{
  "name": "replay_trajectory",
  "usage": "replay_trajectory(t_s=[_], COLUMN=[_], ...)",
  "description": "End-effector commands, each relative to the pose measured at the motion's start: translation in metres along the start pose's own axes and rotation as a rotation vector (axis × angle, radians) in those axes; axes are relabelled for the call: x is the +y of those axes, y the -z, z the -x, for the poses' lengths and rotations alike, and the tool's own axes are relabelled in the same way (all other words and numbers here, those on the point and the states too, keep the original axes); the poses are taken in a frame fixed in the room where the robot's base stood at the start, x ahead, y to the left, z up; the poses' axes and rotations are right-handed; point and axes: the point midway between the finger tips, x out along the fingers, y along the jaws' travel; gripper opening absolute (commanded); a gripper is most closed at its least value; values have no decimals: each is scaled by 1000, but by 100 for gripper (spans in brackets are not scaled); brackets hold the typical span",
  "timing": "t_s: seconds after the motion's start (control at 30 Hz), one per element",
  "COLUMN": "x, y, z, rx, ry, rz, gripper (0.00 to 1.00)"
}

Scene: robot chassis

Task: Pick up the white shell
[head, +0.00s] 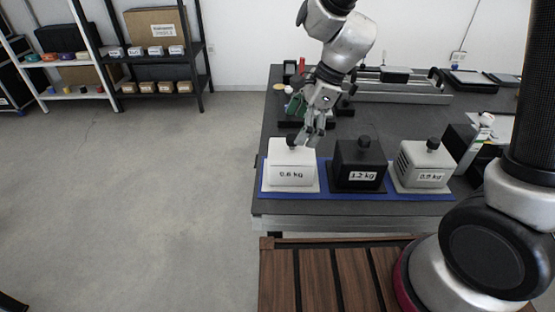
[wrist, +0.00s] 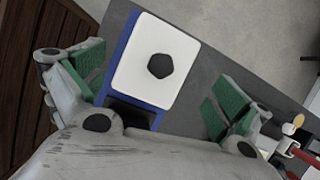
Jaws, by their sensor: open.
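The white shell (head: 291,170), a box labelled 0.6 kg with a dark knob on top, stands at the left end of a blue mat (head: 345,194) on the dark table. In the wrist view its white top (wrist: 140,65) and dark knob show ahead of my gripper, apart from the green finger pads. My gripper (head: 308,135) is open, pointing down just above the shell, close to the knob. In the wrist view my gripper (wrist: 158,88) has its fingers spread wide with nothing between the pads.
A black shell (head: 360,168) labelled 1.2 kg stands close to the right of the white one. A light grey vented shell (head: 424,167) stands further right. Small items and a metal rail (head: 400,90) lie behind. A slatted wooden surface (head: 320,280) is in front.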

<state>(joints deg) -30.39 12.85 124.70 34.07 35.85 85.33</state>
Motion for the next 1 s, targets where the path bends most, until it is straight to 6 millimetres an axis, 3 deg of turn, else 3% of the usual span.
replay_trajectory(t_s=[0.23, 0.73, 1.0], x=[-3, -2, -3], y=[0, -4, -4], z=[-4, -72, -78], rx=[-4, -2, -3], ry=[16, 13, 17], rz=[-172, -178, -177], gripper=[100, 100, 100])
